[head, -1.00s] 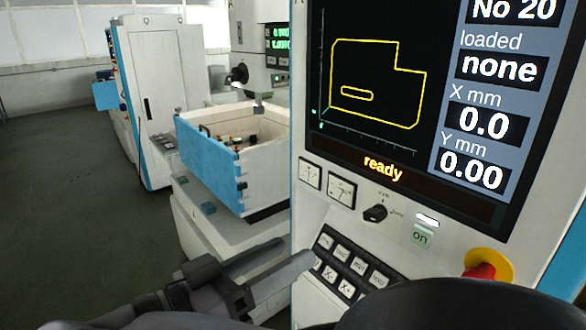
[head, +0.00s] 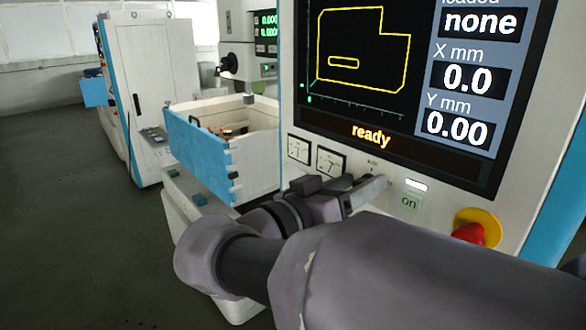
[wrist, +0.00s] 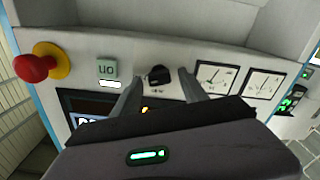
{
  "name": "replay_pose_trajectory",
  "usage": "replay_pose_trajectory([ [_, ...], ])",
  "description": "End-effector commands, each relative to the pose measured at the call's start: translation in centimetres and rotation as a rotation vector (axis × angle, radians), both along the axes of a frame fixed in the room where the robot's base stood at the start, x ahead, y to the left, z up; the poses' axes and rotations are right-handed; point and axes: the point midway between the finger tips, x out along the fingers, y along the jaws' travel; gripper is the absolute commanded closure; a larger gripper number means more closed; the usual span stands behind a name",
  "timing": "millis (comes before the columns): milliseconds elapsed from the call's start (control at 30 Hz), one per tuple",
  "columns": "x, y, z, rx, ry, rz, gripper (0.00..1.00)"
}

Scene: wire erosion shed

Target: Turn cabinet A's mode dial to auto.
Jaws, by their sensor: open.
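The mode dial (wrist: 158,75) is a small black knob on the white control panel of the near cabinet (head: 290,171). In the wrist view, which is turned over, it shows between the fingertips of my gripper (wrist: 160,73), one finger on each side. My gripper is open, and no contact with the knob is visible. In the head view my gripper (head: 366,184) is in front of the panel and hides the dial. Which setting the dial points to is too small to tell. No letter marking the cabinet is in view.
The screen (head: 365,75) reads "ready". A lit "on" button (head: 409,202) and a red emergency knob (head: 469,234) sit right of the dial. Two gauges (head: 315,157) are to its left. A blue-sided open tank (head: 198,158) and another cabinet (head: 155,80) stand further left.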

Motion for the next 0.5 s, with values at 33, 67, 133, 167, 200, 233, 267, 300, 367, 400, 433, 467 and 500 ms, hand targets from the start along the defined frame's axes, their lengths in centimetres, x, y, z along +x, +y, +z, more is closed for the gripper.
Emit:
replay_pose_trajectory([
  [33, 0.00, 0.01, 0.01, 0.000, 0.000, 0.000, 0.49],
  [67, -0.01, 0.02, 0.01, 0.000, 0.000, 0.000, 0.51],
  [133, -0.01, 0.02, 0.00, 0.000, 0.000, 0.000, 0.65],
  [167, -0.01, 0.03, 0.00, 0.000, 0.000, 0.000, 0.71],
  [200, -0.01, 0.03, 0.00, 0.000, 0.000, 0.000, 0.79],
  [233, -0.01, 0.03, 0.00, 0.000, 0.000, 0.000, 0.84],
  [267, -0.01, 0.03, 0.00, 0.000, 0.000, 0.000, 0.90],
  [300, -0.02, 0.03, 0.00, -0.001, 0.001, 0.000, 0.98],
  [367, -0.02, 0.04, 0.00, -0.001, 0.001, 0.000, 1.00],
  [400, -0.02, 0.03, 0.00, -0.001, 0.001, 0.000, 1.00],
  [433, -0.02, 0.03, 0.00, -0.001, 0.001, 0.000, 1.00],
  [467, -0.02, 0.03, 0.00, -0.002, 0.002, 0.000, 1.00],
  [500, -0.02, 0.03, 0.00, -0.004, 0.005, 0.000, 1.00],
])
